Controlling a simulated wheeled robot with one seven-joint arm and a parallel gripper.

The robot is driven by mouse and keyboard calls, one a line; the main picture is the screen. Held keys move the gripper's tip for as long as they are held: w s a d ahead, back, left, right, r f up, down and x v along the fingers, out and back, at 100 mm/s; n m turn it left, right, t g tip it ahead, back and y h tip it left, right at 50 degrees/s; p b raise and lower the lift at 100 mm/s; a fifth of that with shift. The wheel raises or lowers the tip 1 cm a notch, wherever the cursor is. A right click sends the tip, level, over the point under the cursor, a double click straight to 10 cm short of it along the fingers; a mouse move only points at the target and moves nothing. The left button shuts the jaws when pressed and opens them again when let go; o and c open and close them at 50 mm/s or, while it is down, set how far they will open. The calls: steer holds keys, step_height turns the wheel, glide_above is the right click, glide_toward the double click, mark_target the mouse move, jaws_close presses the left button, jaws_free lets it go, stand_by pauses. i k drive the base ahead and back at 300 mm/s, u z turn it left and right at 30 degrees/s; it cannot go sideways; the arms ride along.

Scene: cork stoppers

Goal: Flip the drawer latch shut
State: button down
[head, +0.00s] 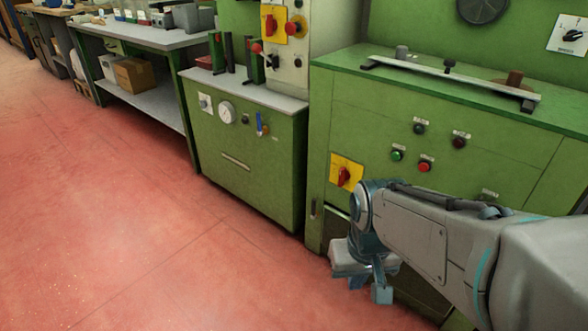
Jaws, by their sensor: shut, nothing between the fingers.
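I cannot clearly make out a drawer latch. A small dark fitting (313,208) is on the left edge of the right green cabinet, too small to identify. A blue lever (259,124) stands upright on the front of the middle green cabinet (270,178), above a pale slot-like handle (236,162). My gripper (368,283) hangs low in front of the right green cabinet, shut and empty, below its red rotary switch. My arm and gripper hide the lower front of that cabinet.
The right cabinet (385,97) carries a metal bar (450,78) on top and several buttons on its front. A grey-topped bench (150,38) with a cardboard box (134,73) on its shelf stands at the back left. The red floor (120,220) is clear at left.

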mark_target(314, 216)
steer(key=z, duration=0.05)
steer(key=k, duration=0.65)
steer(key=u, duration=0.55)
steer(key=i, duration=1.55)
steer(key=z, duration=0.25)
